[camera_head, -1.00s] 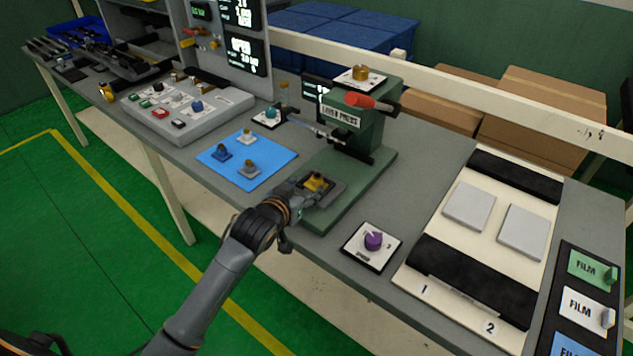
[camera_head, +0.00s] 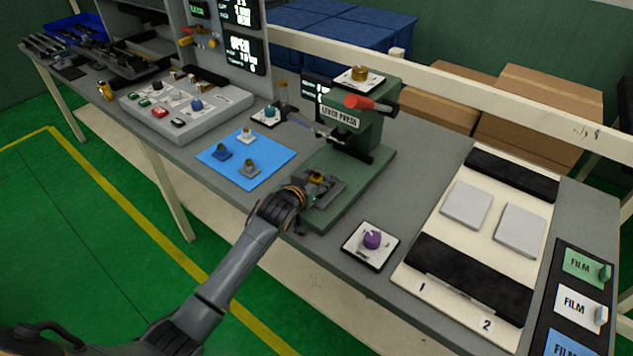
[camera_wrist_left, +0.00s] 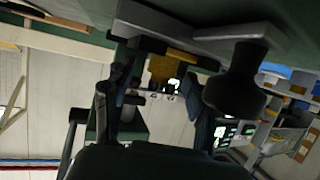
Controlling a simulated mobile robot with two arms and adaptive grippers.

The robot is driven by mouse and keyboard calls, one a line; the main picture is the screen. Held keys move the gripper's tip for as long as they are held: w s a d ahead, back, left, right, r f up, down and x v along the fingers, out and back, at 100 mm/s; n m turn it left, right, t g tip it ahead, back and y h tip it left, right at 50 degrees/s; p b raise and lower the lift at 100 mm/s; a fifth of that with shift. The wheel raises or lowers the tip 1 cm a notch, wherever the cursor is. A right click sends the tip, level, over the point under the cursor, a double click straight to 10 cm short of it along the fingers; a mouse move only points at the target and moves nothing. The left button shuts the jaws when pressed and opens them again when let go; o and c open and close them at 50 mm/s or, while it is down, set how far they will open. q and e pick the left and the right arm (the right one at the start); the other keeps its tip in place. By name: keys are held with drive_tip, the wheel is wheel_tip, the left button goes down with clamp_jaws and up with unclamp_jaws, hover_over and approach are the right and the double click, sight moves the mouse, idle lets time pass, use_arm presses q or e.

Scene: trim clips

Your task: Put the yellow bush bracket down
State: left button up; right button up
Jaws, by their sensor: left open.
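The yellow bush bracket (camera_head: 317,178) sits at the front of the green lever press (camera_head: 352,125), on the dark fixture (camera_head: 328,192) on its base. It is partly hidden by my left gripper (camera_head: 309,186). In the left wrist view the yellow bracket (camera_wrist_left: 163,68) shows between the two fingers of the left gripper (camera_wrist_left: 162,88), which are apart. Whether a finger still touches it I cannot tell. My right gripper is in no view.
A blue mat (camera_head: 228,170) with several small brackets lies left of the press. A purple knob (camera_head: 372,239) on a plate stands to its right, before a white board (camera_head: 408,277) with grey pads. The press's red-tipped lever (camera_head: 360,102) sticks out above.

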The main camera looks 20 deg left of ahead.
use_arm(q)
clamp_jaws()
drive_tip(key=shift+r+b, duration=0.3)
drive_tip(key=shift+r, duration=0.3)
drive_tip(key=s+d+r+b, duration=0.3)
drive_tip(key=s+d+r, duration=0.5)
drive_tip(key=s+r, duration=0.4)
drive_tip(key=s+a+f+n+y, duration=0.1)
drive_tip(key=s+a+f, duration=0.2)
drive_tip(key=s+a, duration=0.3)
drive_tip(key=s, duration=0.4)
drive_tip(key=shift+s+a+f, duration=0.2)
